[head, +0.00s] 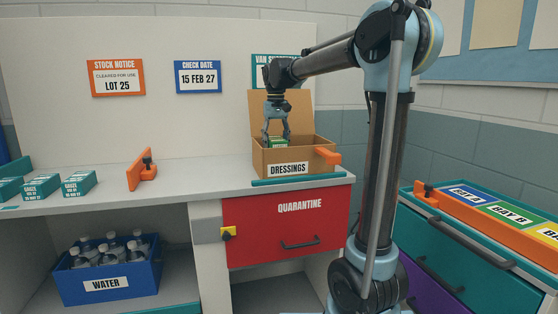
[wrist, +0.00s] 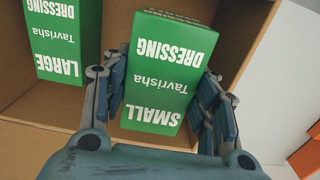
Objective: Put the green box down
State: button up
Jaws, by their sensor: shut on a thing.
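The green box (wrist: 163,72), labelled "SMALL DRESSING Tavrisha", is between the fingers of my gripper (wrist: 160,115) in the wrist view. My gripper is shut on it. In the head view my gripper (head: 276,135) points down into the open cardboard box (head: 300,161) labelled "DRESSINGS", and a little of the green box (head: 278,143) shows between its fingers above the front wall. A second green box (wrist: 55,42), labelled "LARGE", is inside the cardboard box, to the left of the held one. Whether the held box touches the cardboard floor cannot be told.
An orange clamp (head: 327,156) is at the cardboard box's right side, and another orange piece (head: 142,170) stands on the counter (head: 200,172). Several teal gauze boxes (head: 79,184) are at the left. A red "QUARANTINE" drawer (head: 290,228) is below. Bare counter lies between the orange piece and the cardboard box.

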aim_at(276, 138)
jog(key=shift+f, duration=2.7)
jog(key=o, duration=1.2)
jog(key=shift+r, duration=0.1)
notch_tip(276, 138, up, 12)
jog(key=shift+f, duration=0.1)
